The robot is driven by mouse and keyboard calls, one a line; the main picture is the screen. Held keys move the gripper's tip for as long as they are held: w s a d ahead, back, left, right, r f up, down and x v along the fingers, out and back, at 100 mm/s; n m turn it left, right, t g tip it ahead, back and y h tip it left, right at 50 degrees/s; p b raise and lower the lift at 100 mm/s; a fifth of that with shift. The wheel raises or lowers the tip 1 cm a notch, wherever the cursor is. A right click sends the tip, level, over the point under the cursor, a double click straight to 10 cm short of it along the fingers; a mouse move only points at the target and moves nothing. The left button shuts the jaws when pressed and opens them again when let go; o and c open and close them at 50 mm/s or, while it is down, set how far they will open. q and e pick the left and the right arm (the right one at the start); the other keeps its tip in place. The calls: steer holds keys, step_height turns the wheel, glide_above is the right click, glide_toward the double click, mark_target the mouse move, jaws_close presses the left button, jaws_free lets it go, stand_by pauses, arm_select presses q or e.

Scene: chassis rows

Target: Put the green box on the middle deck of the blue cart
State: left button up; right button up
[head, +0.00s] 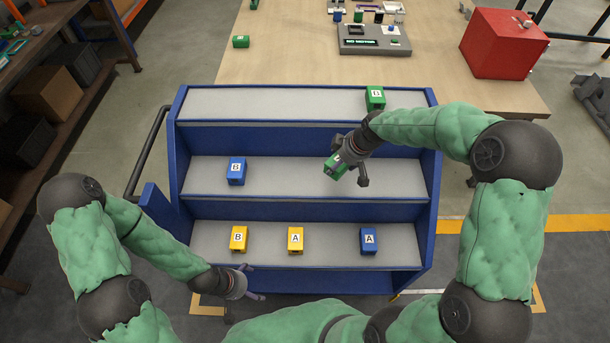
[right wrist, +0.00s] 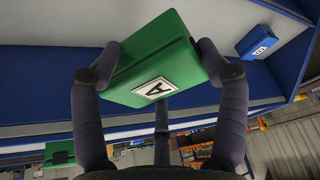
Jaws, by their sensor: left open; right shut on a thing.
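The blue cart (head: 310,198) has three grey decks in steps. My right gripper (head: 347,167) is shut on a green box (head: 335,168), over the right part of the middle deck (head: 290,172). In the right wrist view the green box (right wrist: 155,62) sits between both fingers, its label A showing. I cannot tell whether its underside touches the deck. A blue box B (head: 236,171) stands at the left of the middle deck. Another green box, labelled B (head: 376,98), stands on the top deck. My left gripper (head: 249,284) is open and empty, low at the cart's front left.
On the bottom deck stand a yellow box B (head: 238,238), a yellow box A (head: 295,240) and a blue box A (head: 368,241). A wooden table (head: 300,60) behind the cart carries a red box (head: 503,43). The middle deck's centre is clear.

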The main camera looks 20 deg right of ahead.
steer(key=w+d+n+g+y+p, duration=0.1)
steer(key=w+d+n+g+y, duration=0.1)
steer(key=w+d+n, duration=0.45)
steer(key=shift+n, duration=0.65)
steer(key=a+f, duration=0.3)
steer(key=a, duration=0.1)
steer(key=w+a+f+b, duration=0.1)
steer(key=a+f, duration=0.2)
steer(key=a, duration=0.2)
steer(key=w+a+f, duration=0.1)
steer(key=a+f, duration=0.1)
steer(key=a, duration=0.2)
steer(key=shift+a+f+b, duration=0.3)
steer(key=shift+f, duration=0.1)
steer(key=shift+w+a+f, duration=0.1)
steer(key=shift+a+f, duration=0.15)
steer(key=shift+f, duration=0.05)
steer(key=f, duration=0.2)
steer(key=f+b, duration=0.1)
steer(key=shift+a+f, duration=0.3)
steer(key=shift+f, duration=0.1)
steer(key=o, duration=1.6)
steer(key=shift+f, duration=0.1)
